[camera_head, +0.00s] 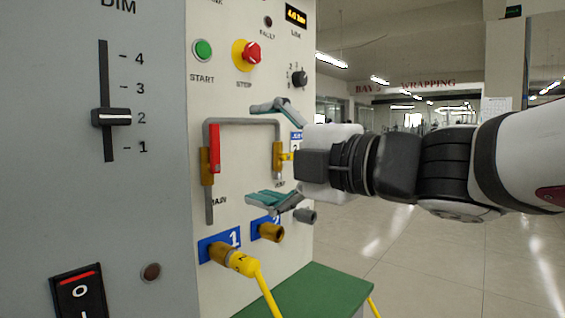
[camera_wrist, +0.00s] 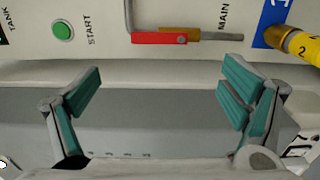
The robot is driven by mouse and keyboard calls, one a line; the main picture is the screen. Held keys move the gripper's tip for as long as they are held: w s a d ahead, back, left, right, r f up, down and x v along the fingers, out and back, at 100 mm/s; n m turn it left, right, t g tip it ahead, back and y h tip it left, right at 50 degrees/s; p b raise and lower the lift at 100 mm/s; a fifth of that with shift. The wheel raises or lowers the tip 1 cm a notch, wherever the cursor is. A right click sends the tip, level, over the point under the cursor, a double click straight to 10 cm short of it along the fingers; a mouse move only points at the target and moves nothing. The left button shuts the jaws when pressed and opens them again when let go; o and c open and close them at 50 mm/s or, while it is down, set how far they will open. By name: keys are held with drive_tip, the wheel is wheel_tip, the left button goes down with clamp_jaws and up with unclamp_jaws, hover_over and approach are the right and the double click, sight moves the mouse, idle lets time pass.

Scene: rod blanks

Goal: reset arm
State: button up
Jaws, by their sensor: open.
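My gripper (camera_head: 270,155) is open at the right of the cream panel, its teal-padded fingers one above the other. It also shows in the wrist view (camera_wrist: 160,98), with nothing between the fingers there. In the head view my arm reaches in from the right. The grey pipe's red-handled valve (camera_head: 214,149) lies left of the fingers, with its handle along the pipe. The red handle also shows in the wrist view (camera_wrist: 158,38). A second brass valve (camera_head: 278,157) with a yellow part shows between the fingers in the head view; whether they touch it is unclear.
The panel (camera_head: 237,105) carries a green start button (camera_head: 203,49), a red stop button (camera_head: 252,53) and a black knob (camera_head: 299,79). A yellow plug (camera_head: 236,261) with a cable sits at socket 1. A green-topped bench (camera_head: 315,292) stands below. Open floor lies to the right.

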drive_tip(key=w+d+f+m+t+h, duration=0.1)
drive_tip(key=w+d+m+t+h, duration=0.1)
drive_tip(key=d+m+h, duration=0.3)
drive_tip(key=w+d+f+m+t+h, duration=0.2)
drive_tip(key=d+m+t+h, duration=0.1)
drive_tip(key=d+m, duration=0.3)
drive_tip(key=s+d+f+m+g+h, duration=0.35)
drive_tip(key=d+f+m+h, duration=0.4)
drive_tip(key=d, duration=0.45)
drive_tip(key=s+d+f+m+g+h, duration=0.1)
drive_tip(key=s+d+f+m+g, duration=0.15)
drive_tip(key=s+f, duration=0.3)
drive_tip(key=s+d+f+m+g, duration=0.2)
drive_tip(key=s+f+m+g, duration=0.1)
drive_tip(key=s+f, duration=0.25)
drive_tip(key=s+a+f+m+g+y, duration=0.1)
drive_tip(key=s+a+f+m+g, duration=0.15)
drive_tip(key=s, duration=0.65)
drive_tip(key=s+a+f+m+g+y, duration=0.2)
drive_tip(key=s+f+g, duration=0.2)
drive_tip(key=s, duration=0.5)
wheel_tip(320, 180, up, 29)
drive_tip(key=t+p, duration=0.3)
drive_tip(key=p, duration=2.4)
drive_tip(key=shift+w+d+t+h, duration=0.2)
drive_tip(key=shift+w+t+h, duration=0.15)
drive_tip(key=shift+w, duration=0.1)
